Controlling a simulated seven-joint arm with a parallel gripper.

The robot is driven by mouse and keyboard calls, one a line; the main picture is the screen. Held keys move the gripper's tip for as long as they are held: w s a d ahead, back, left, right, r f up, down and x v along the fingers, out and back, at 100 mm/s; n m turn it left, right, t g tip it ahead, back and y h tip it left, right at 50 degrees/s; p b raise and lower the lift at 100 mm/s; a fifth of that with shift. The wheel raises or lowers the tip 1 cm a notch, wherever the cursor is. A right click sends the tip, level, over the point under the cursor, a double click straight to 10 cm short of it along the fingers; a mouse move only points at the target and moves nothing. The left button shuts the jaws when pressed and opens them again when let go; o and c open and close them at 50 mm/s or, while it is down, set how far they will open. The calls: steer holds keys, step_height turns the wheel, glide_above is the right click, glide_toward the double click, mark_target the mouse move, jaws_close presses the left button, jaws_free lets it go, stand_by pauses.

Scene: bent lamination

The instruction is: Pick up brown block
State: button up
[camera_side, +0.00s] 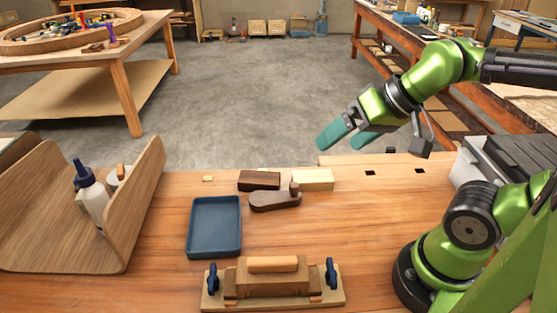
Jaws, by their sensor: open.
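A pale block (313,180) lies just right of the brown block. A dark hand plane (274,200) lies in front of both and overlaps the lower right of the brown block in the picture.
An empty blue tray (214,253) is at front left of the blocks. A wooden clamping form (218,290) with blue knobs sits at the front. A bent wooden stand (149,205) holding bottles is at the left. The bench (370,225) is clear right of the plane.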

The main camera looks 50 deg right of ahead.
steer(key=shift+f, duration=0.1)
steer(key=n+g+h, duration=0.2)
steer(key=n+g, duration=0.5)
steer(key=n, duration=0.4)
glide_above(241, 176)
steer(key=f, duration=1.8)
steer(key=shift+w+d+f, duration=0.25)
steer(key=shift+d+f, duration=0.05)
steer(key=shift+s+a+f, duration=0.15)
steer(key=shift+f, duration=1.25)
steer(key=shift+s+a+f, duration=0.1)
steer(key=shift+a+f, duration=0.05)
steer(key=shift+f, duration=1.2)
steer(key=shift+c, duration=0.3)
